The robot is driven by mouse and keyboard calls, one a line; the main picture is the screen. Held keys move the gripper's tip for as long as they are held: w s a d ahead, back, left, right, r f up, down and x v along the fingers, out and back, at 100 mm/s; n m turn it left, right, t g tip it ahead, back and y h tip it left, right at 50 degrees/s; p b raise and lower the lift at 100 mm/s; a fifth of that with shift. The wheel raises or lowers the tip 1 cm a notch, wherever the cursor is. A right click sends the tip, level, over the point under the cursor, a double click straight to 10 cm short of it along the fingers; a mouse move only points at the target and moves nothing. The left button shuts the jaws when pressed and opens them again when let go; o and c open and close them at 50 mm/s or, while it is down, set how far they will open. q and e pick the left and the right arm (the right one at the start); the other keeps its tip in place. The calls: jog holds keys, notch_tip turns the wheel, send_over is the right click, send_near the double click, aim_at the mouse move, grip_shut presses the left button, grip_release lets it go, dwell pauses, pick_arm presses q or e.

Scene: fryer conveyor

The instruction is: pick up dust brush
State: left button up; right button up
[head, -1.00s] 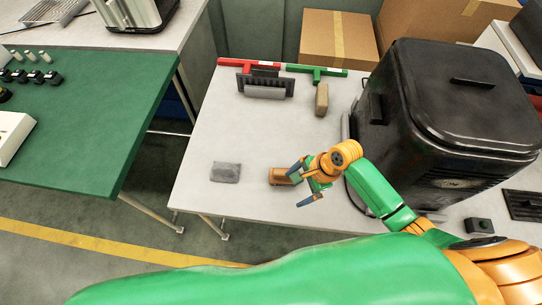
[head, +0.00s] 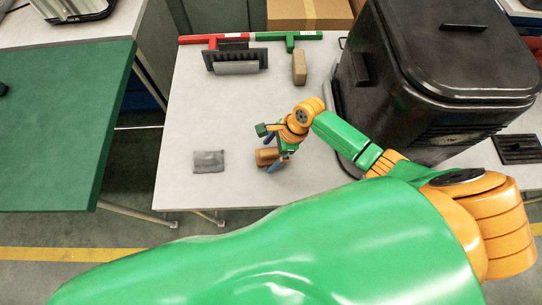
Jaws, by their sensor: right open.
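A small brown wooden-looking block (head: 267,157), which may be the dust brush, lies on the white table near its front edge. My right gripper (head: 276,148) is open just above and beside its right end, and its fingers hide part of it. I cannot tell whether they touch it. A second tan block (head: 299,68), also brush-like, lies farther back on the table, clear of the gripper. My left gripper is not in view.
A grey pad (head: 208,161) lies left of the brown block. Red (head: 197,39) and green (head: 290,39) T-shaped tools and a dark slotted tool (head: 236,63) lie at the back. A big black fryer-like box (head: 450,50) stands right. The table middle is clear.

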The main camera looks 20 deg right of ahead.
aim_at(271, 151)
jog(key=shift+s+r, duration=0.1)
jog(key=shift+r, duration=0.05)
jog(key=c, duration=1.5)
notch_tip(271, 151, up, 10)
jog(key=shift+p, duration=0.8)
